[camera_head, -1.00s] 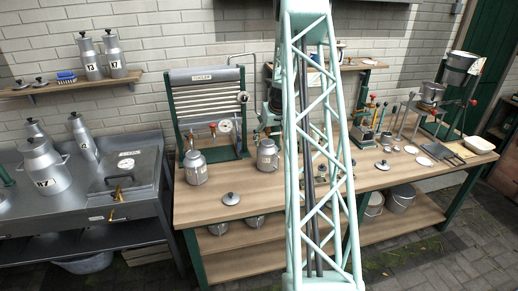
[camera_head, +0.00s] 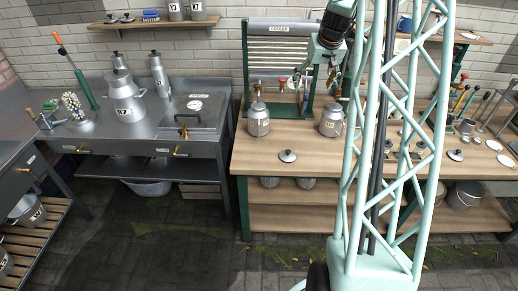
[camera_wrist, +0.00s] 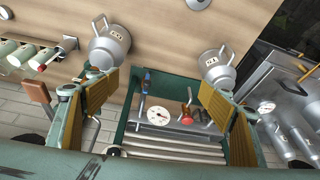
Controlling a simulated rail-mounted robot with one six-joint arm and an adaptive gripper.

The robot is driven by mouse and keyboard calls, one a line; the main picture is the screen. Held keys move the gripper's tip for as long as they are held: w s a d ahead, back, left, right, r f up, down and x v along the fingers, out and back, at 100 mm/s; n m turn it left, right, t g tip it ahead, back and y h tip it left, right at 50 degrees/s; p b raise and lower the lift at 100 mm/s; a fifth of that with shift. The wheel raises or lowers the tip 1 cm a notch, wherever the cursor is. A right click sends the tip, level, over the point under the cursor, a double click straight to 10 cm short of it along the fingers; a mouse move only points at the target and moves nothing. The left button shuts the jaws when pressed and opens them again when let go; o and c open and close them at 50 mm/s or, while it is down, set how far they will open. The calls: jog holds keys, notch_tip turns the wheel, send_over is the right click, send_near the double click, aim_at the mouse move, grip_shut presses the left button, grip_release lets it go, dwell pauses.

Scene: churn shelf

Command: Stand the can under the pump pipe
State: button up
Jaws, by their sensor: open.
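Two small grey metal cans stand upright on the wooden bench, a left can (camera_head: 257,119) and a right can (camera_head: 332,120). Both also show in the wrist view, one at upper left (camera_wrist: 109,48) and one at upper right (camera_wrist: 217,68). I cannot tell which is the task's can. A green pump with a long red-tipped lever (camera_head: 76,65) stands on the steel counter at left; its pipe is not clear. My gripper (camera_head: 326,78) hangs before the cooler, above the bench. In the wrist view its fingers (camera_wrist: 152,88) are wide apart with nothing between them.
The cooler (camera_head: 286,27) stands behind the cans. A loose lid (camera_head: 287,155) lies on the bench in front. A large can (camera_head: 124,100) and a lidded steel basin (camera_head: 190,115) occupy the left counter.

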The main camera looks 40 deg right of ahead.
jog(key=s+a+r+n, duration=0.1)
jog(key=s+a+r, duration=0.1)
jog(key=a+r, duration=0.65)
jog(key=s+a+r+n+y, duration=0.15)
jog(key=a+r, duration=0.25)
jog(key=a, duration=0.9)
jog(key=s+a+r+h, duration=0.1)
jog(key=s+a+r, duration=0.1)
jog(key=a+r, duration=0.65)
jog(key=s+a+r+n+y, duration=0.1)
jog(key=s+a+r, duration=0.1)
jog(key=s+a, duration=0.85)
jog(key=s+a+r+n, duration=0.2)
jog(key=s+a+r, duration=0.1)
jog(key=s+a, duration=0.8)
jog(key=s+a+f, duration=0.1)
jog(key=s+a, duration=0.2)
jog(key=s, duration=0.3)
jog(key=s+a+f, duration=0.1)
jog(key=s+a, duration=0.2)
jog(key=s, duration=0.4)
jog(key=shift+s+n, duration=0.25)
jog(key=shift+n, duration=0.1)
